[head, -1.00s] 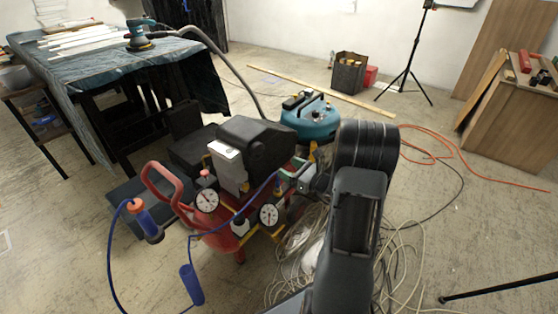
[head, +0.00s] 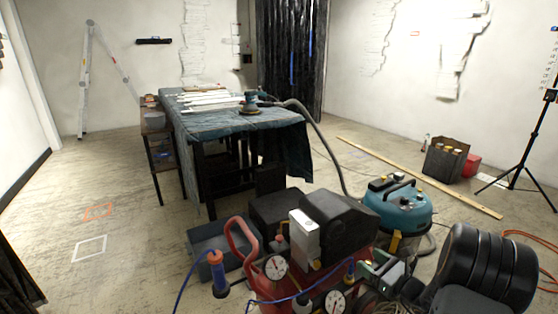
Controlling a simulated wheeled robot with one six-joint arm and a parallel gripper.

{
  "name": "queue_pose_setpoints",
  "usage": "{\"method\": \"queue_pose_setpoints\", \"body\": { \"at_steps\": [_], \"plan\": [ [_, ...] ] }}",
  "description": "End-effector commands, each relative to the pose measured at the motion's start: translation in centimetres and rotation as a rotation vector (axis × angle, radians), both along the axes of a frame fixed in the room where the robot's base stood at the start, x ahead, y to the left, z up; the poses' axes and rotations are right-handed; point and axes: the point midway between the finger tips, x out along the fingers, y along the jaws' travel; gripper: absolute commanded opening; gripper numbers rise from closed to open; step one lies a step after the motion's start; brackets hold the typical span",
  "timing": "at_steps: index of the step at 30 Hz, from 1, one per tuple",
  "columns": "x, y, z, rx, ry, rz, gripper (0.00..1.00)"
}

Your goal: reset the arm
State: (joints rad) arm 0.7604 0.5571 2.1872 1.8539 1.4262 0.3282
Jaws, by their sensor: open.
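My arm (head: 485,268) shows at the lower right of the head view as a thick, dark, ridged joint with a dark link below it. My gripper (head: 370,268) appears as a small grey-green shape left of that joint, pointing left. It is open, and I see nothing held in it. In the picture it overlaps the right side of a red air compressor (head: 262,284) with round gauges; I cannot tell whether they touch. The part of my arm between the joint and the gripper is mostly hidden.
A teal vacuum (head: 398,212) stands just behind the gripper. A cloth-covered table (head: 215,122) with white strips and a sander is farther back. A long wooden plank (head: 420,180) lies on the floor; a tripod (head: 520,150) stands right. Open floor (head: 110,215) lies left.

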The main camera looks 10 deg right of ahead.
Motion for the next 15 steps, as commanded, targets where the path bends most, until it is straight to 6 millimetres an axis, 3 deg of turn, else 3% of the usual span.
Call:
{"method": "queue_pose_setpoints", "body": {
  "at_steps": [1, 5, 9, 12, 15],
  "plan": [
    [0.0, 1.5, 2.7, -0.042, -0.002, 0.058, 0.68],
    [-1.3, 7.5, 9.1, -0.235, 0.000, 0.305, 0.68],
    [-5.2, 14.4, 16.7, -0.568, -0.027, 0.662, 0.68],
    [-8.6, 17.4, 21.2, -0.829, -0.071, 0.898, 0.68],
    [-11.8, 18.8, 25.4, -1.106, -0.139, 1.111, 0.68]
  ]
}}
